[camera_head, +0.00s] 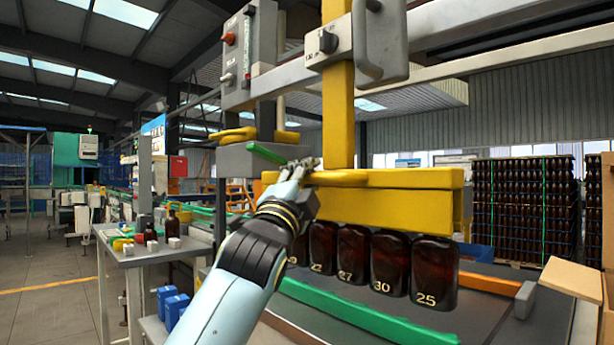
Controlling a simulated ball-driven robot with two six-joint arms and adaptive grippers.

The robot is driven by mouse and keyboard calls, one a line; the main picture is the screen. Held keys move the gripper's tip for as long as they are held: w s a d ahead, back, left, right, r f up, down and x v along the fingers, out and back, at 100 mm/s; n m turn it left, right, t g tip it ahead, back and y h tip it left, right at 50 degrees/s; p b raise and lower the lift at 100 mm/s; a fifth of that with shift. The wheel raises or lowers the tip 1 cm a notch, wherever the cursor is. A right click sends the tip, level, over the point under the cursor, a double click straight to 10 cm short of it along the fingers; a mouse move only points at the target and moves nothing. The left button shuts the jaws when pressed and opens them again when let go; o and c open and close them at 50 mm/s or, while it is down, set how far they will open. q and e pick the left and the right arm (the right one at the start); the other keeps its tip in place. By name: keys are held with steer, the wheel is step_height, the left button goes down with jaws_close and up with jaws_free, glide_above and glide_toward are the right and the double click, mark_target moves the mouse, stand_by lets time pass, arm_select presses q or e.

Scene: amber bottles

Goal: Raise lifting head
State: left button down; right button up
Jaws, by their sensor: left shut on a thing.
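The yellow lifting head (400,205) hangs from a yellow upright post (338,120) in the middle of the camera_head view. A row of several amber bottles (390,262) with white numbers shows under it; their tops are hidden by the head. I cannot tell whether the bottles' bottoms touch the surface below. My left gripper (301,168) is shut on the yellow handle (345,178) at the upper left of the head. The fingers partly hide the handle's left end. My right gripper is not in view.
A grey control box (248,55) stands above left. A green rail (345,312) runs below the bottles. A side table (130,258) holds small bottles and white blocks, with blue boxes (170,303) nearby. Stacked bottle crates (520,208) stand back right; a cardboard box (572,278) is front right.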

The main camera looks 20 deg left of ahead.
arm_select(q)
step_height(320, 180, up, 11)
steer(key=p, duration=0.9)
steer(key=shift+r, duration=0.2)
steer(key=c, duration=2)
jaws_free()
steer(key=shift+f, duration=0.1)
steer(key=o, duration=0.8)
steer(key=shift+s+a+y, duration=0.2)
steer(key=shift+s+y, duration=0.1)
steer(key=shift+s, duration=0.2)
steer(key=v, duration=0.7)
steer(key=shift+s, duration=0.2)
